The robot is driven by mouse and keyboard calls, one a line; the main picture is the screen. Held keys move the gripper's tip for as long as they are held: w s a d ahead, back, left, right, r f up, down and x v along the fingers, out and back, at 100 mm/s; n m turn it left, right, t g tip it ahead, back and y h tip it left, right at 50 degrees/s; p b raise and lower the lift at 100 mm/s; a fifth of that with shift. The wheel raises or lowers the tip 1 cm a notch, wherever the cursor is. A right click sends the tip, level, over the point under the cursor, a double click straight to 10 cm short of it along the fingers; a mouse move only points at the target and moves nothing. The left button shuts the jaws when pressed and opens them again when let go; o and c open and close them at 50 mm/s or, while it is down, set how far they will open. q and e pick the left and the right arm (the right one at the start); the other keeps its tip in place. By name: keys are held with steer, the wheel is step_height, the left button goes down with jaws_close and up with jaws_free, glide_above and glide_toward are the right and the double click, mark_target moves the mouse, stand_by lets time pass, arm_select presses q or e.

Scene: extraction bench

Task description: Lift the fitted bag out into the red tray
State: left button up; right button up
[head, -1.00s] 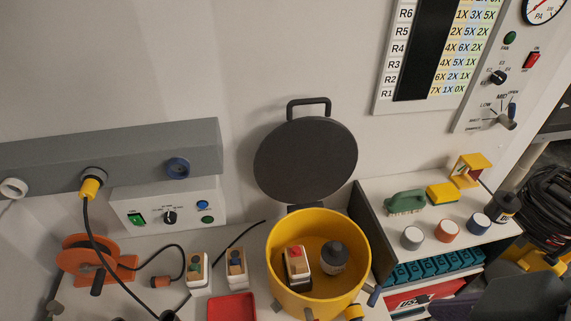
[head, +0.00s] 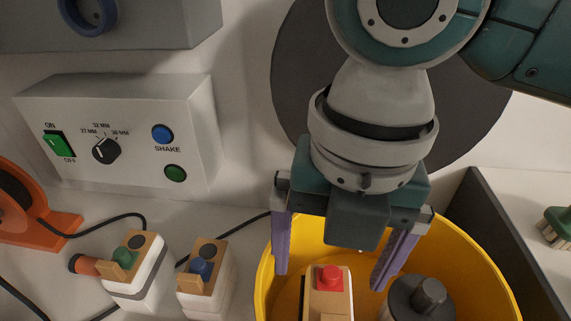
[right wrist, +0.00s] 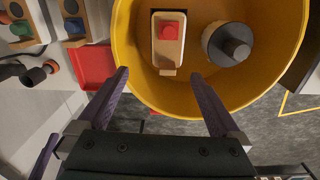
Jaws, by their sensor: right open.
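The bag (head: 329,292), a white block with a tan top and a red knob, stands upright inside the yellow drum (head: 480,260). It also shows in the right wrist view (right wrist: 168,46). My right gripper (head: 330,277) is open and empty over the drum, its purple fingers pointing down on either side of the red knob in the head view. In the right wrist view its fingertips (right wrist: 160,76) appear at the drum's near rim. The red tray (right wrist: 92,66) shows left of the drum in the right wrist view.
A dark grey capped cylinder (head: 421,299) stands beside the bag in the drum. Two similar blocks, with a green knob (head: 135,275) and a blue knob (head: 208,280), stand left of the drum. A dark round lid (head: 300,90) rises behind it.

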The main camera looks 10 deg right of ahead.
mark_target(330, 299)
steer(key=shift+w+d+f+n+b, duration=0.2)
steer(key=shift+w+d+f+n, duration=0.15)
steer(key=shift+f, duration=0.2)
steer(key=shift+w+d+f+n+b, duration=0.15)
steer(key=shift+w+d+f, duration=0.05)
steer(key=shift+w+f, duration=0.25)
steer(key=f, duration=0.3)
steer(key=shift+s+f, duration=0.2)
steer(key=shift+f, duration=0.05)
steer(key=f, duration=0.3)
steer(key=f+b, duration=0.1)
steer(key=f, duration=0.1)
steer(key=shift+w+d+f, duration=0.15)
steer(key=shift+d+f, duration=0.05)
steer(key=shift+f, duration=0.2)
arm_select(q)
step_height(330, 299, down, 3)
steer(key=shift+f, duration=0.15)
steer(key=shift+w, duration=0.1)
arm_select(e)
steer(key=shift+c, duration=0.2)
steer(key=c, duration=0.3)
jaws_close()
